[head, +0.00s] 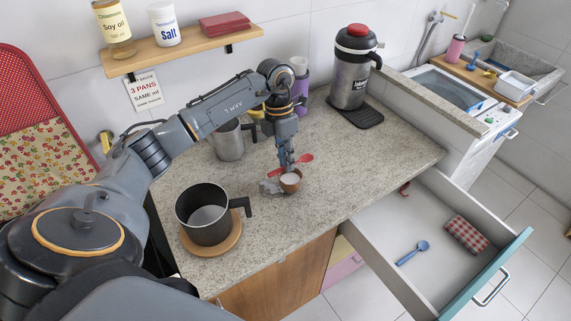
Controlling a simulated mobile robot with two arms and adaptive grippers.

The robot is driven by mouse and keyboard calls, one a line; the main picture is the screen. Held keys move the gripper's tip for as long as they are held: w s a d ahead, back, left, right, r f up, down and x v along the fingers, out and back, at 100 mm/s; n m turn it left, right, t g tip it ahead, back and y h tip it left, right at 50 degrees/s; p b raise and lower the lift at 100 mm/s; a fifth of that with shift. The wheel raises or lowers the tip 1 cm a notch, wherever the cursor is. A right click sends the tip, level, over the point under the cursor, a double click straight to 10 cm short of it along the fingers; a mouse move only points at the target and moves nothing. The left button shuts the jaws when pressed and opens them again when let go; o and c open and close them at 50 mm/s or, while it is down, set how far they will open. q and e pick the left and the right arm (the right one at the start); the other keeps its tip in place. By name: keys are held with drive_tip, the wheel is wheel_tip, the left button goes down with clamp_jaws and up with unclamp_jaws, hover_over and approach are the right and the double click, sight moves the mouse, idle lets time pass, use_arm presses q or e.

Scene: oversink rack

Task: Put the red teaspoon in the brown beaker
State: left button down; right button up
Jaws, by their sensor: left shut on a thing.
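The red teaspoon (305,158) is in the jaws of my left gripper (289,165), which points down over the counter. The spoon lies roughly level, with red showing on both sides of the fingers. A small brown beaker (290,184) with a pale inside stands on the counter right below the fingertips. The spoon looks to be above the beaker's rim, but I cannot tell the exact gap. My right gripper is not in view.
A dark pot (206,222) stands on a round wooden board at the front left. A steel mug (228,142), a purple bottle (301,90) and a flask (351,75) stand behind. The open drawer (370,240) at the right holds a blue spoon (412,252) and a checked cloth (466,235).

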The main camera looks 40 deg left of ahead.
use_arm(q)
wheel_tip(320, 180, down, 2)
drive_tip(key=shift+a+f+p, duration=0.1)
drive_tip(key=shift+f+p, duration=0.05)
drive_tip(key=shift+p, duration=0.7)
drive_tip(key=shift+f, duration=0.5)
drive_tip(key=shift+f, duration=0.15)
drive_tip(key=c, duration=1.3)
unclamp_jaws()
drive_tip(key=shift+c, duration=0.2)
